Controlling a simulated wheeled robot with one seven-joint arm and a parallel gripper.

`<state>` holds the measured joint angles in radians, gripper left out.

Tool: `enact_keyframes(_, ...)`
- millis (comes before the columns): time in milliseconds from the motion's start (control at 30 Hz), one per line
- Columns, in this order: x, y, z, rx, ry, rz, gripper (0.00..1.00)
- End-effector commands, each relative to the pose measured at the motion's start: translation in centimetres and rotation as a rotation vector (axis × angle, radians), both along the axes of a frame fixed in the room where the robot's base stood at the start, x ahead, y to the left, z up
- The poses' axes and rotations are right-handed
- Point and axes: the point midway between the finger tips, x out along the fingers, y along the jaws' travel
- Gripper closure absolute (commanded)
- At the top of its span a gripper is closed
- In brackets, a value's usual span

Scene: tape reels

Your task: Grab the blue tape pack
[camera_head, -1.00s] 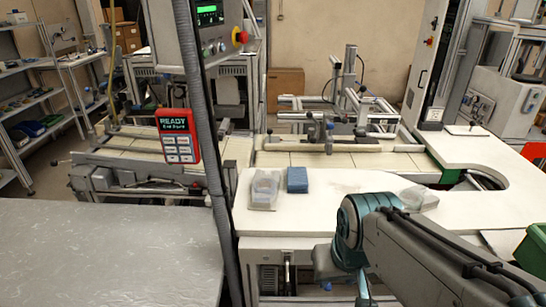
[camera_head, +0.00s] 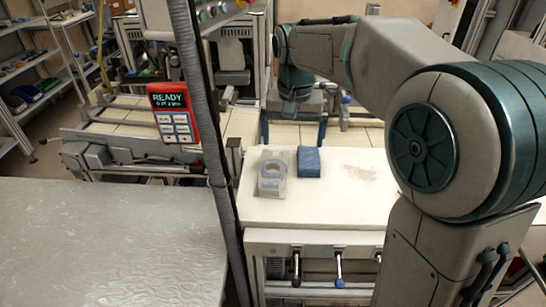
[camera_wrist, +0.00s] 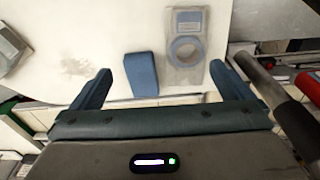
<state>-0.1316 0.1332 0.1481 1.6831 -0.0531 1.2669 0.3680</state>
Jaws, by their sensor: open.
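The blue tape pack (camera_head: 309,162) is a small blue block on the white table, right of a clear pack with a ring-shaped reel (camera_head: 273,172). My gripper (camera_head: 293,142) is open and empty. It points down beyond the blue pack in the head view, apart from it. In the wrist view my gripper's fingertips (camera_wrist: 160,68) are spread wide.
The white table (camera_head: 320,205) is clear in front of the packs. A grey upright post (camera_head: 205,120) stands left of them, with a red READY panel (camera_head: 174,112) beside it. A grey metal surface (camera_head: 100,240) lies at the lower left. A grey-and-clear item (camera_wrist: 12,35) sits at the wrist view's left edge.

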Motion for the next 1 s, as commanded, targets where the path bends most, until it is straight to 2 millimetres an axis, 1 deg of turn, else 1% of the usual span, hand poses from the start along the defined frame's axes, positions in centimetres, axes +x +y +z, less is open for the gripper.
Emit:
enact_keyframes(33,1.4,1.3,0.0,0.003,0.016,-0.002,0.01)
enact_keyframes(100,2.9,2.6,0.0,0.006,0.032,-0.012,0.01)
enact_keyframes(200,4.3,4.1,-0.1,0.01,0.05,-0.023,0.01)
enact_keyframes(300,5.2,4.9,-0.1,0.013,0.061,-0.032,0.01)
enact_keyframes(367,5.4,5.2,-0.4,0.013,0.066,-0.034,0.01)
enact_keyframes(467,5.6,5.3,-1.4,0.014,0.069,-0.036,0.01)
enact_keyframes(700,5.5,5.3,-6.1,0.014,0.071,-0.036,0.01)
enact_keyframes(800,5.5,5.3,-7.6,0.014,0.07,-0.036,0.01)
enact_keyframes(1000,5.5,5.2,-9.0,0.014,0.068,-0.036,0.01)
